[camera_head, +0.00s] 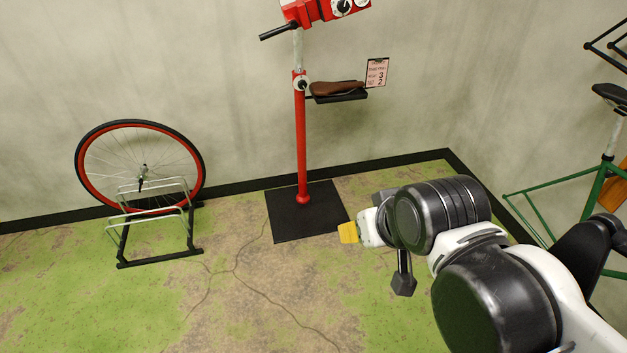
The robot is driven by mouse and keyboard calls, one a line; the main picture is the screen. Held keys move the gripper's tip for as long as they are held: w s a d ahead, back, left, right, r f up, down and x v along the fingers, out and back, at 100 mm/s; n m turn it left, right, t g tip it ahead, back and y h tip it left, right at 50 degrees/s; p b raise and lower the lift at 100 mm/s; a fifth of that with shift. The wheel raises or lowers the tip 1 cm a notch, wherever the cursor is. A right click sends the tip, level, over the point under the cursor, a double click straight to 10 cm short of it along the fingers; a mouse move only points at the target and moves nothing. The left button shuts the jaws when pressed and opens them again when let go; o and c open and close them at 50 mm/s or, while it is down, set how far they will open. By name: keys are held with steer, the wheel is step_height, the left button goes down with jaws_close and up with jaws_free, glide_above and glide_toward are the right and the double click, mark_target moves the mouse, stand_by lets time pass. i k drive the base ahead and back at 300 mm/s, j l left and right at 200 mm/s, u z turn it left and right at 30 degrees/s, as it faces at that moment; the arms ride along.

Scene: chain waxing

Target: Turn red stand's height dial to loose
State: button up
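The red stand (301,140) is an upright post on a black base plate (283,226) near the back wall. Its height dial (301,84), a round white plate with a dark knob, sits on the collar at the top of the red post. The dial's setting is too small to read. My gripper (349,232) is low and to the right of the post, well apart from the dial. Its yellow tip points left. My wrist hides most of the gripper, so its opening cannot be made out.
A brown saddle (337,88) lies on a small black tray beside the dial, with a card (377,73) at its right. A red clamp head (325,10) is above. A red-rimmed wheel (140,125) stands in a rack at left. A green bicycle frame (560,180) stands at right. The floor at front left is clear.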

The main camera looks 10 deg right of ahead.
mark_target(302, 84)
steer(key=i+j+z, duration=0.3)
steer(key=i+j, duration=0.3)
steer(key=i, duration=0.15)
steer(key=i+j+z, duration=0.3)
steer(key=i+j, duration=0.35)
steer(key=j, duration=0.1)
